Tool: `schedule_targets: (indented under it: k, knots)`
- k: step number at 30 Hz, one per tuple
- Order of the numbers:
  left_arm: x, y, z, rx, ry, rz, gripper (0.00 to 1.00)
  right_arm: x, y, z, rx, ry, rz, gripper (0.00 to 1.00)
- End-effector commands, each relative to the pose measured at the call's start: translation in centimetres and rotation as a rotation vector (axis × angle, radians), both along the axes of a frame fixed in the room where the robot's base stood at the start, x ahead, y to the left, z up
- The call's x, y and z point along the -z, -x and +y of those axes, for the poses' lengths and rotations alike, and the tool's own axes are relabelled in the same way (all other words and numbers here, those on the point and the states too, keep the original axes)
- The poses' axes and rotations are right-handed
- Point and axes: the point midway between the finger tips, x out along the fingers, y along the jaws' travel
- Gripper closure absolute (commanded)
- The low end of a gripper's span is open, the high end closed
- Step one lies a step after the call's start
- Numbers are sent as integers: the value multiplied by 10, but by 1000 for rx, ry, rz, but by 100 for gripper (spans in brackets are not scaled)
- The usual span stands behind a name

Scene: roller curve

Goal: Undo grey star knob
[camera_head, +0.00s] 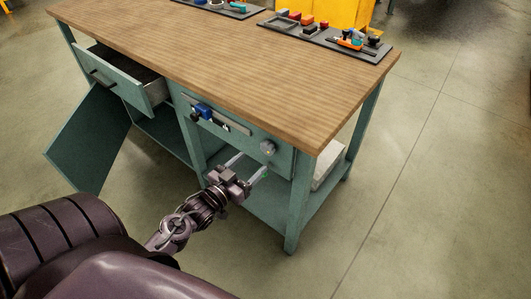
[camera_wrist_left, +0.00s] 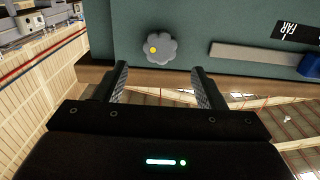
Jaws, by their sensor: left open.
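The grey star knob (camera_head: 268,148) sits on the green front panel of the workbench, near its right end. In the left wrist view the knob (camera_wrist_left: 160,47) is a lobed grey disc with a yellow dot at its left. My left gripper (camera_head: 250,167) is open and empty, in front of and a little below the knob in the head view. In the wrist view its two fingers (camera_wrist_left: 160,84) stand apart, with the knob between their lines and beyond the tips, not touched. My right gripper is not in view.
A rail with a blue block (camera_head: 204,110) lies left of the knob on the same panel. A drawer (camera_head: 120,78) and a cabinet door (camera_head: 88,138) stand open at left. Trays of parts (camera_head: 325,35) lie on the wooden top (camera_head: 220,45). Floor at right is clear.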

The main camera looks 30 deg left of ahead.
Motion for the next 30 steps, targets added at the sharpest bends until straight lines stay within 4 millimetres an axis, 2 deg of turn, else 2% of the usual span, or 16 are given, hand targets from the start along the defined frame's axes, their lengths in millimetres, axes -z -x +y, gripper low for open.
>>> schedule_targets:
  k: [3, 10, 16, 25, 30]
  knots:
    - [-3, -16, -1, 1, 0, -5, 36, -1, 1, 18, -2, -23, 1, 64]
    - [-2, -54, -5, 1, -1, -3, 36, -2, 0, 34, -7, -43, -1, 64]
    - [-1, -71, -6, 0, -1, -1, 36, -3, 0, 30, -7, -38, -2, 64]
    - [-1, -74, -6, 1, -1, 0, 36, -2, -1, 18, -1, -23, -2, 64]
    - [-1, -74, -6, 0, -1, 0, 58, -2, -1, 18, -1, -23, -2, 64]
